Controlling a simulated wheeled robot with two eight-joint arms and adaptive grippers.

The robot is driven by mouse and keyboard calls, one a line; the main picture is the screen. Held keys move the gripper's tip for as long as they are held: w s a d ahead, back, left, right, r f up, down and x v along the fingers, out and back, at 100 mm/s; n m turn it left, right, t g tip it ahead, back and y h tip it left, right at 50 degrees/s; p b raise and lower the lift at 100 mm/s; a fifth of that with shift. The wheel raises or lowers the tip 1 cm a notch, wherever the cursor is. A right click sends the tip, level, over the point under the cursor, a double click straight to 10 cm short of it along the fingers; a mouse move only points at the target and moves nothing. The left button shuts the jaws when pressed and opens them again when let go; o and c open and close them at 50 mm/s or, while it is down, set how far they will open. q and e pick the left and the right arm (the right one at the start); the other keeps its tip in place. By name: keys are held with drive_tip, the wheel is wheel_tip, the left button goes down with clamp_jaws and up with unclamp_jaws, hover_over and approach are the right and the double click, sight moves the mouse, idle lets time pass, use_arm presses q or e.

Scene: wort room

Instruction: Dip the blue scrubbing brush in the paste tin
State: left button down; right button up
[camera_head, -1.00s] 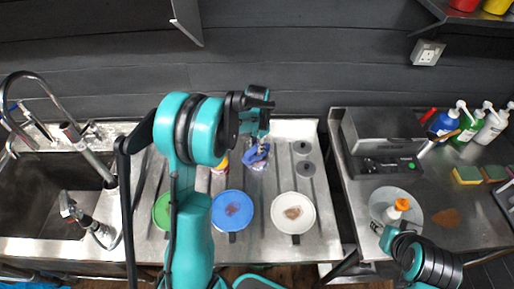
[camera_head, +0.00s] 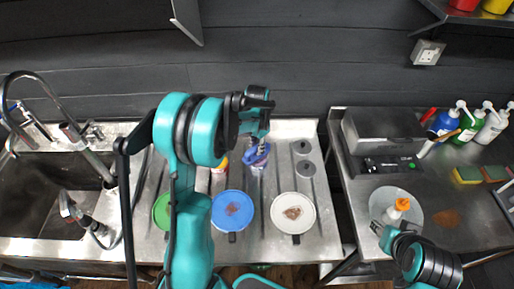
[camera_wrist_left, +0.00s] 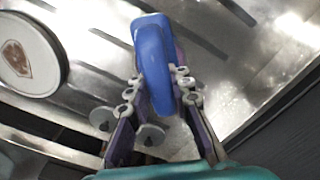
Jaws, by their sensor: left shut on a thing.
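The blue scrubbing brush (camera_head: 257,153) is held in my left gripper (camera_head: 258,147), above the steel drainer. In the left wrist view the brush's smooth blue back (camera_wrist_left: 153,62) lies between the purple fingers of my left gripper (camera_wrist_left: 160,98); its bristles are hidden. Two small grey round things, an upper one (camera_head: 302,147) and a lower one (camera_head: 306,168), sit on the drainer just right of the brush. I cannot tell which is the paste tin.
A blue plate (camera_head: 232,210), a white plate (camera_head: 293,212) and a partly hidden green plate (camera_head: 161,211) lie on the drainer. The blue and white plates have brown stains. The sink (camera_head: 45,195) is at left. A side table (camera_head: 350,190) at right holds several bottles and sponges.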

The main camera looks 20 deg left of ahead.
use_arm(q)
drive_tip(key=shift+r+p, duration=2.25)
drive_tip(key=shift+r, duration=1.3)
drive_tip(key=shift+f, duration=0.15)
